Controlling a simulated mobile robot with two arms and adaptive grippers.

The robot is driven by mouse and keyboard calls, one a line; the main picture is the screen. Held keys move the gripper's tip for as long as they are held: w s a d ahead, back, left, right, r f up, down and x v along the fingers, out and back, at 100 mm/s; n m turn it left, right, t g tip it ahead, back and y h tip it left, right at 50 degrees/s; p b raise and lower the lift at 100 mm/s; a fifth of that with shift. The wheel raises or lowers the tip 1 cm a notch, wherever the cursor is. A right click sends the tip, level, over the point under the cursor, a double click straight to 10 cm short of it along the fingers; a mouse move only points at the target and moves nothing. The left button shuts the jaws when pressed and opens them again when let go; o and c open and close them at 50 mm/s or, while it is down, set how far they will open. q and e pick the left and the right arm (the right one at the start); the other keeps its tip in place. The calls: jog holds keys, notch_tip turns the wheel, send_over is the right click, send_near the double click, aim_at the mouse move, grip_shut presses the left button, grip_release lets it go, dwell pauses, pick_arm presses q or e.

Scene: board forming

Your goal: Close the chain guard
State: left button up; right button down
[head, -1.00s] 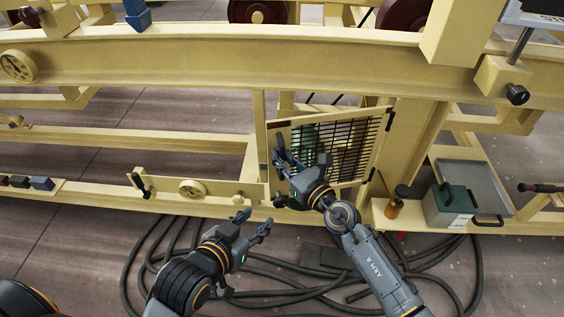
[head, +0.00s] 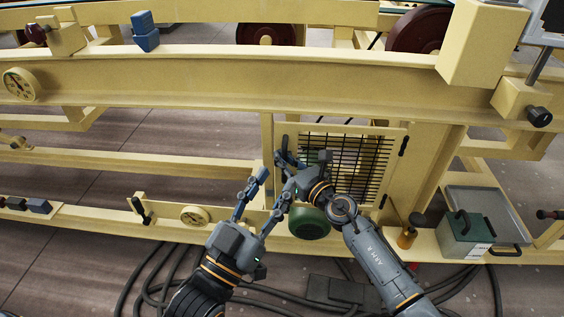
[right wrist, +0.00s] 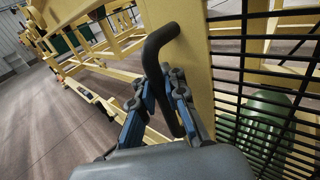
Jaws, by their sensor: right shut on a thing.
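The chain guard (head: 366,128) is a cream-framed panel with a black grille, with dark hinges on its right side. It lies nearly in line with the machine frame in the head view; I cannot tell whether it is fully flush. My right gripper (head: 286,160) is at its left edge. In the right wrist view the right gripper (right wrist: 168,100) is shut on the guard's black bar handle (right wrist: 160,42). My left gripper (head: 276,182) is open and empty, just below and left of the right one. The right hand and forearm hide part of the guard's left and lower edges.
A green rounded housing (head: 309,223) shows below the guard. A cream post (head: 267,150) stands left of it. A green box (head: 464,236), a grey tray (head: 486,204) and an amber bottle (head: 407,236) sit on the right ledge. Dark hoses lie on the floor below.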

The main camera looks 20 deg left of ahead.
jog(key=shift+w+d, duration=0.3)
jog(key=shift+d, duration=0.1)
jog(key=c, duration=1.7)
grip_release()
jog(key=shift+d, duration=0.1)
jog(key=shift+s, duration=0.1)
